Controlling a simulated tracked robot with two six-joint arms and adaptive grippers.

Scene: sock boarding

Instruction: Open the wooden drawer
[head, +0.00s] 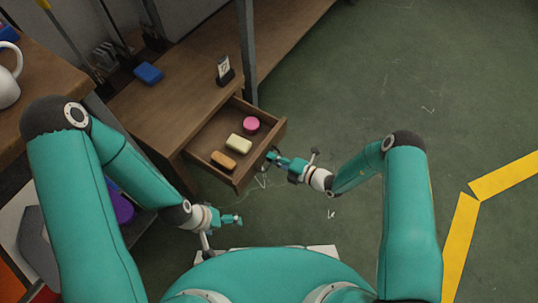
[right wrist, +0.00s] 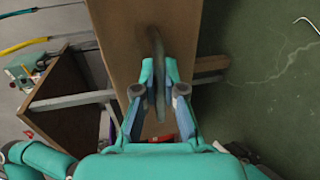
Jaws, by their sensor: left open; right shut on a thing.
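The wooden drawer (head: 218,170) is pulled out of the wooden desk in the head view. Inside it lie a pink round thing (head: 251,124), a cream block (head: 239,143) and an orange block (head: 223,160). My right gripper (head: 271,156) is at the drawer's front panel. In the right wrist view its fingers (right wrist: 160,85) are shut on the drawer's dark handle (right wrist: 157,45), in front of the brown panel (right wrist: 125,50). My left gripper (head: 238,220) is open and empty, in front of the desk and apart from the drawer.
On the desk top (head: 185,105) are a blue block (head: 148,73) and a small dark stand with a white card (head: 224,70). A white mug (head: 8,80) stands on a surface at the far left. A grey post (head: 247,50) rises behind the drawer. The green floor to the right is mostly clear.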

